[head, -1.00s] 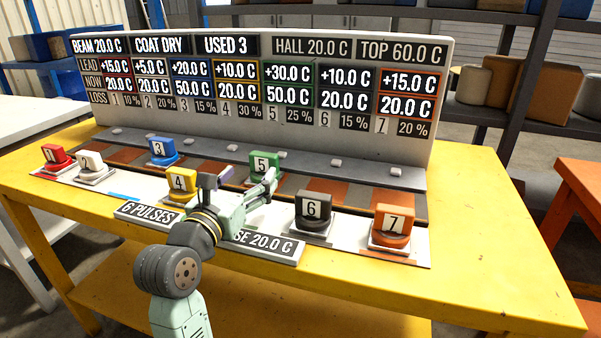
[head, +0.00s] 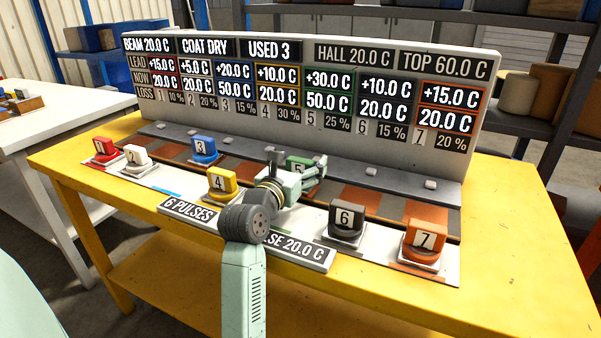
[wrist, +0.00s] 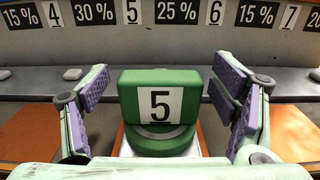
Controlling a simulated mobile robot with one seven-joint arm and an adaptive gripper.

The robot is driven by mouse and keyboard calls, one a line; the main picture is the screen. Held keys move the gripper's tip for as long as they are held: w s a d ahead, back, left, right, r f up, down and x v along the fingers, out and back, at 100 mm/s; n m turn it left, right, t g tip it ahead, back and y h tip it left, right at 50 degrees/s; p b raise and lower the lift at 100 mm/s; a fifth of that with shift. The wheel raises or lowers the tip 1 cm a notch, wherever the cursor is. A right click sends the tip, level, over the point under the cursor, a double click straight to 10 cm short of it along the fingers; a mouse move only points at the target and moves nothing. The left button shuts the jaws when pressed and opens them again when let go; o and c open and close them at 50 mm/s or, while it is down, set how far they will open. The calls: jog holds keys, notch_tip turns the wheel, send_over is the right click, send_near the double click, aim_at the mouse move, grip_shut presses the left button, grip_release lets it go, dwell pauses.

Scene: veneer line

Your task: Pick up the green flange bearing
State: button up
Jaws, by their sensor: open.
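The green flange bearing (wrist: 160,140) bears a white label with a black 5. In the wrist view it stands upright between the two spread fingers of my gripper (wrist: 163,108), with a gap on each side. The finger pads are purple. In the head view the green bearing (head: 297,164) shows only in part, behind my gripper (head: 318,168) and wrist. It stands in the row nearer the display board, on an orange patch. My gripper is open and holds nothing.
A yellow bearing (head: 222,182) marked 4 stands left of my arm. A black one (head: 346,220) marked 6 and an orange one (head: 424,243) marked 7 stand right. A grey ledge (head: 385,183) and display board (head: 480,108) rise behind. The yellow table's (head: 500,250) right side is clear.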

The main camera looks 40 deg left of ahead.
jog(key=c, duration=1.6)
jog(key=shift+c, duration=0.3)
jog(key=shift+r, duration=0.1)
